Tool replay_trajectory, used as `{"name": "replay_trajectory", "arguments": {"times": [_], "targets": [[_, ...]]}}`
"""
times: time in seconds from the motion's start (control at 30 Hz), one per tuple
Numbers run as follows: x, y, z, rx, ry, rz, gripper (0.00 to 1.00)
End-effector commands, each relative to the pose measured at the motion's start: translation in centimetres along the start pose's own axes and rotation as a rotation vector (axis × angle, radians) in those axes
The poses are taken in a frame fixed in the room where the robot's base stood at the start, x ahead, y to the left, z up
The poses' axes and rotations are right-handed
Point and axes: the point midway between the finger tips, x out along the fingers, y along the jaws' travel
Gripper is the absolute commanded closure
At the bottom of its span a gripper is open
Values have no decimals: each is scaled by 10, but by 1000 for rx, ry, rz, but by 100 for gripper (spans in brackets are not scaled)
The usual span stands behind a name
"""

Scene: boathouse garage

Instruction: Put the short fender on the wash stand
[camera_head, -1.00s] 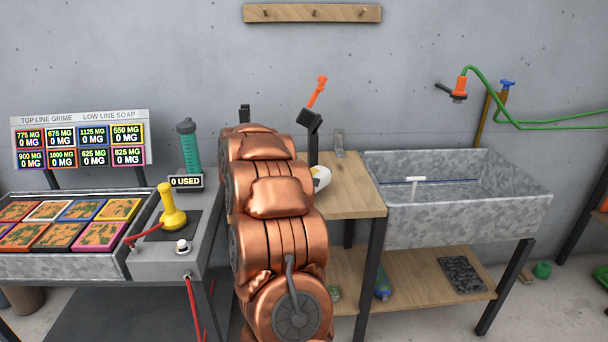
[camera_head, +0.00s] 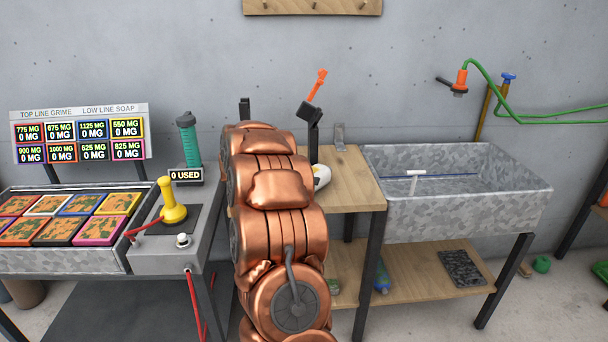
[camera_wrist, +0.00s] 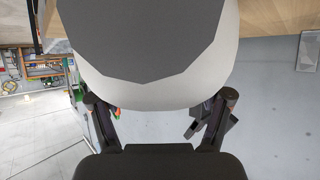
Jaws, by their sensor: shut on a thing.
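A white rounded thing with a dark grey end, apparently the short fender (camera_wrist: 160,85), fills the top middle of the wrist view. My gripper (camera_wrist: 163,108) is shut on it, with one dark finger at each side. In the head view a small white part (camera_head: 322,177) shows at the right edge of my copper arm, over or beside the wooden top; the arm hides the rest and the gripper. The wash stand appears to be the wooden-topped stand (camera_head: 362,180) with a speckled grey basin (camera_head: 450,212) on its right. I cannot tell whether the fender touches the wood.
A soap panel (camera_head: 80,135) and coloured tiles (camera_head: 60,210) are at the left. A yellow lever (camera_head: 172,205) and teal bottle (camera_head: 188,140) stand left of my arm. A black and orange upright tool (camera_head: 315,100) rises behind the wooden top. A green hose (camera_head: 500,95) hangs above the basin.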

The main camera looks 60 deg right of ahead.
Motion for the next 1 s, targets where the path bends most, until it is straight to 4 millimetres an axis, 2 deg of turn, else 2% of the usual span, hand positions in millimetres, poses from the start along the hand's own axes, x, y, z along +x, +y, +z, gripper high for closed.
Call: {"name": "replay_trajectory", "arguments": {"times": [0.83, 0.87, 1.0], "targets": [[2, 0, 4, 1, 2, -1, 74], [2, 0, 4, 2, 2, -1, 19], [2, 0, 4, 1, 2, -1, 5]]}}
